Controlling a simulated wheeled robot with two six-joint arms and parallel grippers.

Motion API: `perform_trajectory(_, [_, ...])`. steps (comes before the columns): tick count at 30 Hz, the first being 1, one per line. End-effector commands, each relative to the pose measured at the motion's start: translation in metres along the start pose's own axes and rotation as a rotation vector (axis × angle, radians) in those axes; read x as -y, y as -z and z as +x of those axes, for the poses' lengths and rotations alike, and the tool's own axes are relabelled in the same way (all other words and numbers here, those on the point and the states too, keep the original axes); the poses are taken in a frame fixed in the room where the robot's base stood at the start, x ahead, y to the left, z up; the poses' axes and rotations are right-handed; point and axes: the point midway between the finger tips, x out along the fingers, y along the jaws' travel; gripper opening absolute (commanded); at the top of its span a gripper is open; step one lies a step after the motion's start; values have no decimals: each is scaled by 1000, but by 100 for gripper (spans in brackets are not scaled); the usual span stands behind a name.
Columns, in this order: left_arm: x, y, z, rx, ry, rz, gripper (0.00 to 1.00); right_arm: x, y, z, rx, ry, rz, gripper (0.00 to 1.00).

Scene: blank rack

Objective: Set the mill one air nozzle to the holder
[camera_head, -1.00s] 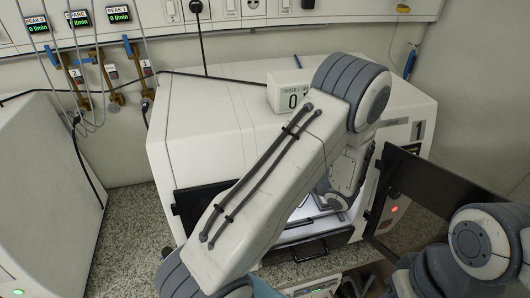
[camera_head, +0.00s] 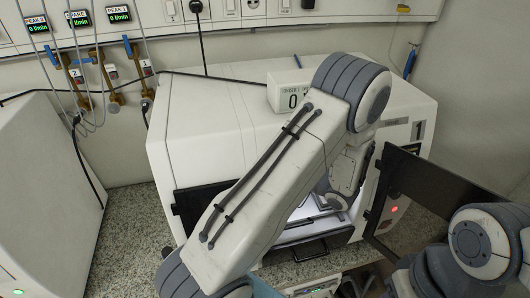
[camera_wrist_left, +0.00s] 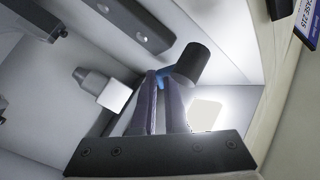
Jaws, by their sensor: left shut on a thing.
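Mill one (camera_head: 230,120) is the large white machine with a "1" on its side, and its dark front door (camera_head: 432,190) stands open. My left arm reaches down into its chamber, hiding much of the opening in the head view. In the left wrist view my left gripper (camera_wrist_left: 168,82) is shut on a small blue part (camera_wrist_left: 163,80). A short black cylinder (camera_wrist_left: 192,63) adjoins this part at the fingertips; it looks like the air nozzle, but I cannot be sure. Which part is the holder I cannot tell. My right gripper is out of view.
In the chamber, a grey stepped cylinder with a white block (camera_wrist_left: 98,87) sits left of the fingers. A grey bar with holes (camera_wrist_left: 130,22) runs above. Chamber walls are close around.

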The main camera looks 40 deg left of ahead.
Motion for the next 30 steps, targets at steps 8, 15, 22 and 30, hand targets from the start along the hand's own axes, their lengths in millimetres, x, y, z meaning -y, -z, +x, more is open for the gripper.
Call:
perform_trajectory(8, [0, 1, 0, -1, 0, -2, 0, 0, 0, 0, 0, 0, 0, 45])
perform_trajectory(15, [-8, -6, 1, 85, -86, 84, 0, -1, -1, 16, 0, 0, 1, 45])
perform_trajectory(22, [-11, -10, 1, 137, -142, 149, 0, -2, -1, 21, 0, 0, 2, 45])
perform_trajectory(30, [-11, -10, 0, 136, -143, 151, 23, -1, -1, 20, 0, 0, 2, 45])
